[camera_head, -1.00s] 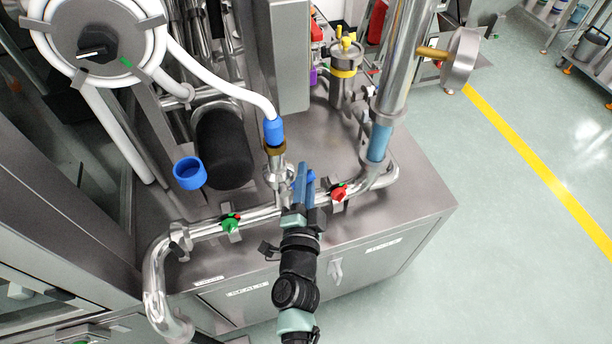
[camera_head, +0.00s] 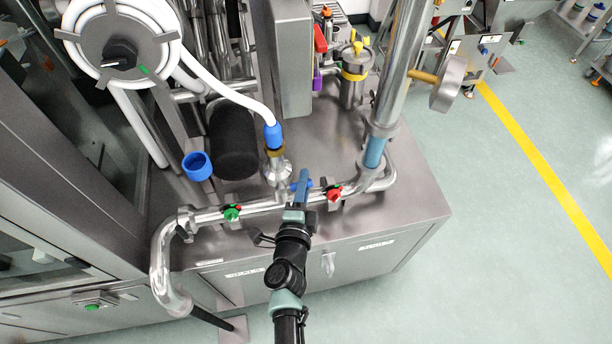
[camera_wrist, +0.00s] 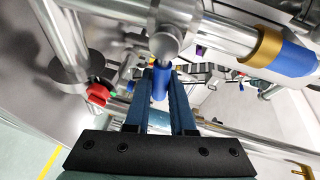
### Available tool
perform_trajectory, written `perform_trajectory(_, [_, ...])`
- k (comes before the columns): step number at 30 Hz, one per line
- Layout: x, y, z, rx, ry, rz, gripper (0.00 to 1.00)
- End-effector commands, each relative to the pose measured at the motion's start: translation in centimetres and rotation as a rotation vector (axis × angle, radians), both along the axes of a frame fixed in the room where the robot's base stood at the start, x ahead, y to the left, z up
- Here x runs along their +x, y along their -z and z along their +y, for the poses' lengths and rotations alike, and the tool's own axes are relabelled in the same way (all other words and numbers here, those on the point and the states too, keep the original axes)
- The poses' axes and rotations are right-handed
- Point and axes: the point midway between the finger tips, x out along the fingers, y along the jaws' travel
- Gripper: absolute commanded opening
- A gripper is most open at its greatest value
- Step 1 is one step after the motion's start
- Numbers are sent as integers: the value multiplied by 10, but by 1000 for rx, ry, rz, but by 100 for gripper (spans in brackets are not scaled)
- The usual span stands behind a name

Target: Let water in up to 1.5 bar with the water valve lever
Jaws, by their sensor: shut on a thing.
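The blue lever (camera_wrist: 161,83) shows in the wrist view below a round steel fitting, between the two dark blue fingers of my gripper (camera_wrist: 160,90). In the head view my gripper (camera_head: 302,182) reaches the steel pipe from the front and is shut on this lever, which is mostly hidden by the fingers. The pressure gauge (camera_head: 448,84) stands on the steel column at the right. It is seen edge-on, so its dial cannot be read.
A green valve handle (camera_head: 231,213) and a red valve handle (camera_head: 334,193) sit on the pipe (camera_head: 262,207) on either side of my gripper. A white hose with a blue end (camera_head: 272,135) comes down behind. A blue cap (camera_head: 197,166) is at the left. Open floor lies at the right.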

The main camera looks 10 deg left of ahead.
Motion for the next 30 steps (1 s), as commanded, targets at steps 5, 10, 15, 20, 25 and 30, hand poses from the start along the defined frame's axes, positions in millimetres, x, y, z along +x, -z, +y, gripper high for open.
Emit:
perform_trajectory(5, [0, 4, 0, 68, 1, 23, 0])
perform_trajectory(10, [0, 6, 0, 98, -1, 34, 0])
perform_trajectory(15, [0, 7, 0, 107, -2, 37, 0])
perform_trajectory(20, [0, 7, 0, 107, -2, 37, 0])
perform_trajectory(25, [0, 7, 1, 107, -2, 37, 37])
perform_trajectory(30, [0, 7, 0, 106, -2, 36, 52])
